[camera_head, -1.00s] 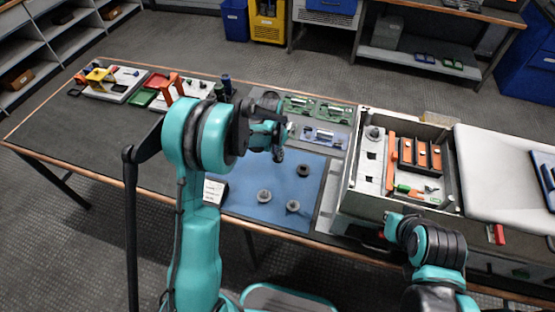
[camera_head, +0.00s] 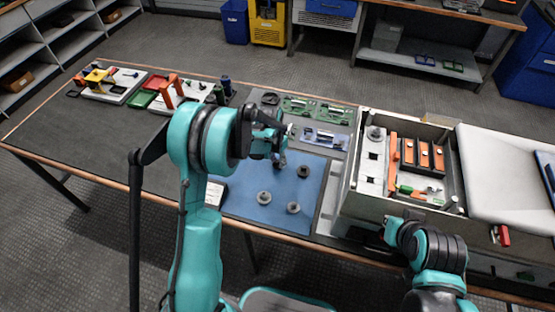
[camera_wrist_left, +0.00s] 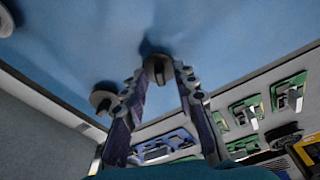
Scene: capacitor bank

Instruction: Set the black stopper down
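A black stopper (camera_wrist_left: 158,68) is between the fingertips of my left gripper (camera_wrist_left: 159,72) in the left wrist view, with one finger on each side of it. Two grey stoppers (camera_head: 264,197) (camera_head: 293,207) stand nearer the front edge. My right gripper's fingers do not show.
Green boards (camera_head: 318,109) and a blue fixture (camera_head: 325,138) lie behind the mat. A grey case (camera_head: 345,195) with orange parts stands right of it. A white card (camera_head: 214,193) lies at the mat's left edge. The table's left part has free room.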

